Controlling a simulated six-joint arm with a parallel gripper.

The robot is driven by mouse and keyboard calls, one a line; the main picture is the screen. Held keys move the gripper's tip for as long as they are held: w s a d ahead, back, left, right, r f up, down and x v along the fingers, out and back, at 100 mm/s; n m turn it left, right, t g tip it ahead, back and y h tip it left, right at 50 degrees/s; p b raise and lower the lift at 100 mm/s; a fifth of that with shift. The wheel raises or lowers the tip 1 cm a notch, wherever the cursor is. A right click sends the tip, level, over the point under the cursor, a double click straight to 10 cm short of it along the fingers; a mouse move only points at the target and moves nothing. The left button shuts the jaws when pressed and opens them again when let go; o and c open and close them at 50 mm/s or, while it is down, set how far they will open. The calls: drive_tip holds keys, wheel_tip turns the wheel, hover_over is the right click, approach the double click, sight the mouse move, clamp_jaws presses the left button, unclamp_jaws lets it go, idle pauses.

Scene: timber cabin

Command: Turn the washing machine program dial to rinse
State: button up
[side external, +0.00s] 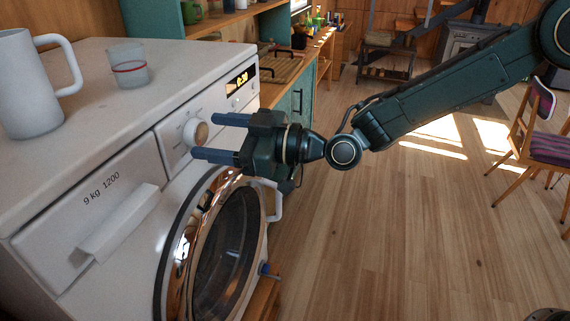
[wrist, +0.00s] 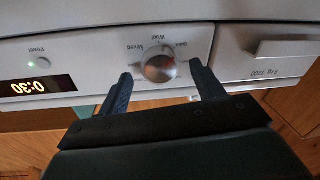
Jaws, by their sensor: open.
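The program dial (side external: 196,132) is a round pale knob on the white front panel of the washing machine (side external: 120,182). In the wrist view the dial (wrist: 160,68) looks metallic, and the picture is upside down. Small labels ring it; "Mixed" and "Wool" can be made out, the others are too small to read surely. I cannot tell which one the dial points to. My gripper (side external: 204,136) is open and faces the panel. In the wrist view my gripper's fingertips (wrist: 161,72) stand on either side of the dial, with gaps showing.
The display (wrist: 37,87) reads 0:30. A detergent drawer (side external: 92,203) with a protruding handle is beside the dial. The round door (side external: 228,240) lies below my gripper. A white mug (side external: 28,88) and a glass (side external: 127,68) stand on top of the machine.

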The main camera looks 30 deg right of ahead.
drive_tip(key=shift+w+a, duration=0.35)
drive_tip(key=shift+a, duration=0.1)
drive_tip(key=c, duration=1)
drive_tip(key=shift+m, duration=0.3)
drive_tip(key=m, duration=0.4)
drive_tip(key=shift+f, duration=0.1)
drive_tip(key=m+t, duration=0.1)
drive_tip(key=m, duration=0.3)
drive_tip(key=shift+f, duration=0.1)
drive_tip(key=shift+m, duration=0.4)
